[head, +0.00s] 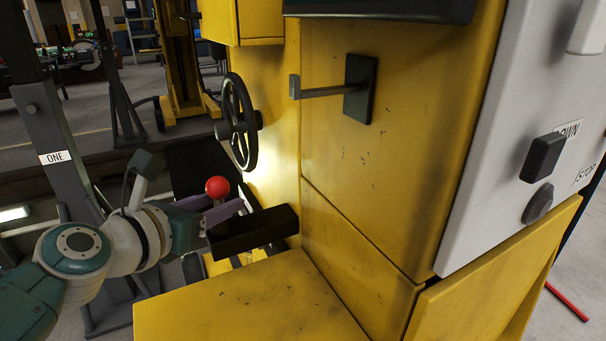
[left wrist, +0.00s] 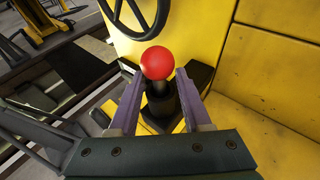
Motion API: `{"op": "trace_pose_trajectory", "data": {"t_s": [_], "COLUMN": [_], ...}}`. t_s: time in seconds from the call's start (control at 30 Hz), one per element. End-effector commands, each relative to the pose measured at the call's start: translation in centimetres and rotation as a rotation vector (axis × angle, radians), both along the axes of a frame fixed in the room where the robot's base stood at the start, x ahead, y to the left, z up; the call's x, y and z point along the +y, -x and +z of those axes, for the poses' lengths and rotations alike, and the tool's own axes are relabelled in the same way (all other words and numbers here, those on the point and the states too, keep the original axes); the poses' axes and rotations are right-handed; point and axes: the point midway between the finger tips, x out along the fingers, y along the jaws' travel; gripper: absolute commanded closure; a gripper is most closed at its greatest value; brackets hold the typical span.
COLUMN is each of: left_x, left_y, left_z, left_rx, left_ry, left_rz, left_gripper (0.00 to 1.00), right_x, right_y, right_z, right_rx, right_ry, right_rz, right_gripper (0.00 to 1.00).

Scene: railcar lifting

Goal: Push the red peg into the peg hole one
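The red peg shows as a round red ball (head: 217,187) on a dark stem, low beside the yellow machine. It also shows in the left wrist view (left wrist: 158,63), with a black base under it. My left gripper (head: 229,203) is at the peg; its two purple fingers (left wrist: 158,84) stand apart on either side of the stem, just below the ball, with gaps visible. A white label reading ONE (head: 55,157) is on a grey post at the left. The peg hole itself cannot be made out. My right gripper is not in view.
The yellow machine (head: 375,170) fills the middle and right. A black handwheel (head: 237,122) is above the peg, and a dark box-like ledge (head: 252,229) is right beside the fingers. A grey control panel (head: 535,130) is at the right. A yellow flat surface (head: 250,300) lies in front.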

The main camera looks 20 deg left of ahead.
Motion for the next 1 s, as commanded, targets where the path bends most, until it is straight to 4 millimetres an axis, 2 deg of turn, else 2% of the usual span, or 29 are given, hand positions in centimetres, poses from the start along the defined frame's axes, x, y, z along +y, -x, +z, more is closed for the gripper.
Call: {"op": "trace_pose_trajectory", "data": {"t_s": [0.37,0.47,0.8,1.0], "left_x": [0.0,0.0,-0.1,-0.1], "left_y": [0.4,1.6,7.8,9.4], "left_z": [0.1,0.6,2.6,3.1], "left_rx": [0.002,0.003,0.003,0.001], "left_ry": [0.0,-0.001,-0.002,0.0], "left_rz": [0.0,0.0,0.002,0.001], "left_gripper": [0.46,0.46,0.46,0.46], "right_x": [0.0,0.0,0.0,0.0], "right_y": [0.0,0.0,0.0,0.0], "right_z": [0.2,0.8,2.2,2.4], "right_rx": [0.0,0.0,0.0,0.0], "right_ry": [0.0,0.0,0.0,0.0], "right_rz": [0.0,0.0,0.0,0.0], "right_gripper": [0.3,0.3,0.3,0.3]}}
